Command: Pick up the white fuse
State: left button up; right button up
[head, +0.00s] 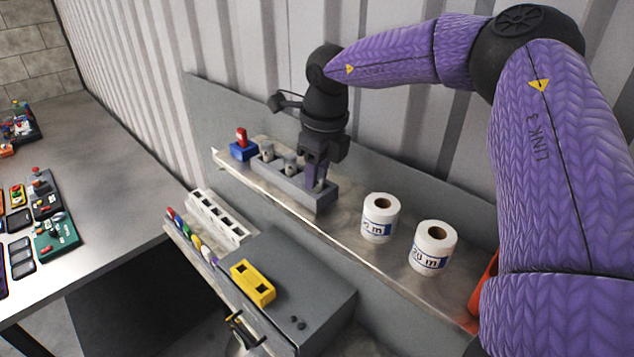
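A grey slotted holder (296,188) stands on the wall shelf with several pale grey-white cylinders in it, which look like fuses. Two of them show clearly, one (268,151) at the left and one (291,163) near the middle. A third pale piece (319,185) shows partly at my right gripper's fingertips. My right gripper (316,178) points down at the right part of the holder, its fingers around or beside that piece. The fingers hide most of it, so I cannot tell whether they are closed on it. My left gripper is out of view.
Two white rolls (380,218) (433,248) stand right of the holder. A blue block (243,151) with a red piece is at its left. Below are a white slotted block (219,218), coloured pieces (190,235) and a yellow block (252,283) on a grey box. The corrugated wall is close behind.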

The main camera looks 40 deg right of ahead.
grip_shut()
notch_tip(320, 180, up, 9)
jog(key=shift+r+b, duration=0.1)
jog(key=shift+b, duration=0.75)
notch_tip(320, 180, up, 7)
jog(key=p, duration=0.5)
jog(key=shift+r+p, duration=0.2)
jog(key=shift+p, duration=0.2)
